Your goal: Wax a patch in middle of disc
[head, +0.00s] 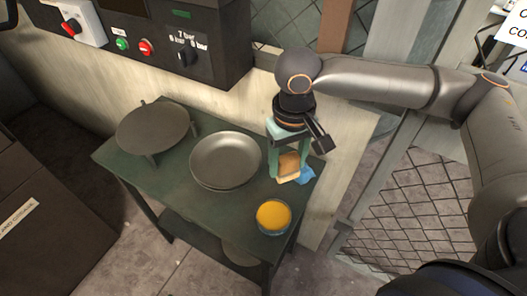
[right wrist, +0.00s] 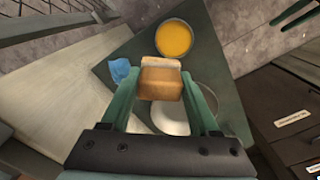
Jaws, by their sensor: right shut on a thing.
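My right gripper (head: 287,164) is shut on a tan, sponge-like block (head: 289,166), which also shows between the fingers in the right wrist view (right wrist: 161,80). The block is over the right part of the green table, right of a grey metal disc (head: 225,160); I cannot tell whether it touches the table. Another grey round plate (head: 153,127) stands on a legged holder at the table's left. A bowl of yellow-orange wax (head: 273,215) sits near the front right corner and also shows in the right wrist view (right wrist: 174,38). My left gripper is not in view.
The green table (head: 125,165) stands against a pale wall. A blue crumpled cloth (head: 307,175) lies beside the block. A dark control panel (head: 160,40) with buttons hangs above the back left. A mesh screen (head: 410,200) is at the right.

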